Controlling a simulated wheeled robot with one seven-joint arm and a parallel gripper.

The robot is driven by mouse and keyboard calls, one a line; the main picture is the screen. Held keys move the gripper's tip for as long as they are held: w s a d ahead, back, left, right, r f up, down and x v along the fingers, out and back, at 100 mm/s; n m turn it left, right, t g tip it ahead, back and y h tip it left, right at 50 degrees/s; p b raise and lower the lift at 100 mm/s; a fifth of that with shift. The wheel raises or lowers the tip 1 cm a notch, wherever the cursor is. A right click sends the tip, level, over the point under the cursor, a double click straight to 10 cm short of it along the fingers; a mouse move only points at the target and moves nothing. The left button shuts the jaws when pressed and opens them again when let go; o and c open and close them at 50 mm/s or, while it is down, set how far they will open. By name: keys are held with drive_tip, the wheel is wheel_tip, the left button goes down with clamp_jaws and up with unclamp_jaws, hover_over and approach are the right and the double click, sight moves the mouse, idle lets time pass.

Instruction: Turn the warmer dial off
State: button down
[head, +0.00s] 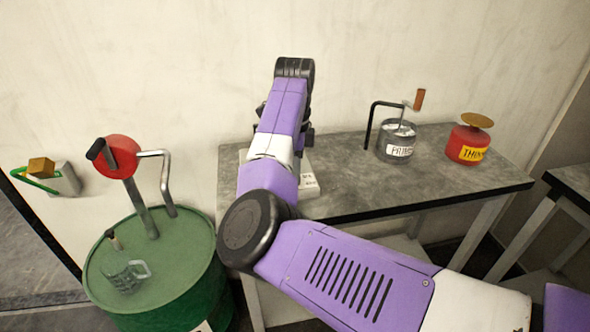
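No warmer dial can be made out in the head view. A small white box with dark print (309,187) sits on the grey bench (365,185), mostly hidden behind my purple arm. I cannot tell whether it is the warmer. My arm reaches over the left part of the bench, and its black wrist joint stands up in front of the wall. Dark parts show at both sides of the upper link. My gripper's fingers are hidden behind it, so their opening and any contact cannot be seen.
A grey can labelled PRIM (396,142) and a red can labelled THIN (467,145) stand on the bench's right half. A green drum (165,265) with a red-headed pump (122,157) stands left.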

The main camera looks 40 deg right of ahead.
drive_tip(key=n+p, duration=0.1)
drive_tip(key=p, duration=0.1)
drive_tip(key=n+p, duration=0.2)
drive_tip(key=p, duration=0.1)
drive_tip(key=shift+s+r, duration=0.1)
drive_tip(key=shift+r, duration=0.25)
drive_tip(key=n+p, duration=0.9)
drive_tip(key=shift+f+n+p, duration=0.1)
drive_tip(key=shift+n+p, duration=0.2)
drive_tip(key=shift+p, duration=0.1)
drive_tip(key=n+p, duration=0.2)
drive_tip(key=n, duration=0.1)
drive_tip(key=shift+n+p, duration=0.3)
drive_tip(key=shift+p, duration=0.05)
drive_tip(key=n+p, duration=0.2)
drive_tip(key=n, duration=0.1)
drive_tip(key=shift+n, duration=0.3)
drive_tip(key=n+p, duration=0.1)
drive_tip(key=n, duration=0.2)
drive_tip(key=shift+f+n+p, duration=0.15)
drive_tip(key=shift+n+p, duration=0.15)
drive_tip(key=n, duration=0.3)
drive_tip(key=shift+n, duration=2)
